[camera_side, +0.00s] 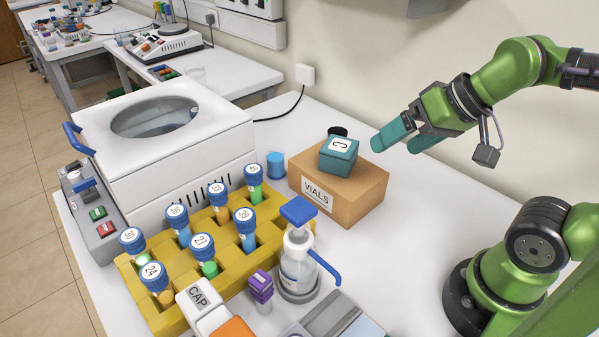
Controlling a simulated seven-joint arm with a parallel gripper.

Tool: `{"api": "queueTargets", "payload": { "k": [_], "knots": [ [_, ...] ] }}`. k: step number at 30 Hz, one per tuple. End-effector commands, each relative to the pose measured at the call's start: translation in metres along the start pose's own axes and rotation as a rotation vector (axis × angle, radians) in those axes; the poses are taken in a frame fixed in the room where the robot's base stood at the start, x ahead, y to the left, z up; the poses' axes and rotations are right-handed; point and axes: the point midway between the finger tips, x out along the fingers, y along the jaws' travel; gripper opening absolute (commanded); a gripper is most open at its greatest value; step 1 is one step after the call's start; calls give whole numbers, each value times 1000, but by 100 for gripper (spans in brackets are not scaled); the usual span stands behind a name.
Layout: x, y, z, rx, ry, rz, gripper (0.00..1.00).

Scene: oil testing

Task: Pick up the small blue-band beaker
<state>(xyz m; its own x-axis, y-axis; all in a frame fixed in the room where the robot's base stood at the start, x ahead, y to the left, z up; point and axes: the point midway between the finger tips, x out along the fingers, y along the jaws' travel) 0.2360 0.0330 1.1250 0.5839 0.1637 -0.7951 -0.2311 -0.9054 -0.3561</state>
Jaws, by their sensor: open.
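A small blue cylinder (276,165), which looks like the blue-band beaker, stands on the white bench between the white machine and the cardboard box. Its lower part is partly hidden by the yellow rack and tubes, and I cannot make out a separate band. My gripper (395,147) has teal fingers. They are apart with nothing between them. It hangs above and to the right of the box, well right of the blue cylinder.
The VIALS box (365,197) carries a teal cube (339,156) marked C; a dark round thing (337,131) shows behind it. The yellow rack (264,253) holds several blue-capped tubes. A blue-topped dispenser (298,262) stands in front. The white machine (210,135) is at left.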

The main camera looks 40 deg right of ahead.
Motion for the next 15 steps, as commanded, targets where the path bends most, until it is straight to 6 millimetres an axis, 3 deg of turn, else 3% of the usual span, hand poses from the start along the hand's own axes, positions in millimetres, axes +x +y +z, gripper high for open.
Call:
{"api": "queueTargets", "payload": {
  "k": [1,6,15],
  "knots": [
    [0,0,0,0,0,0,87],
    [0,0,0,0,0,0,63],
    [3,0,1,-1,-14,3,63]
  ]
}}
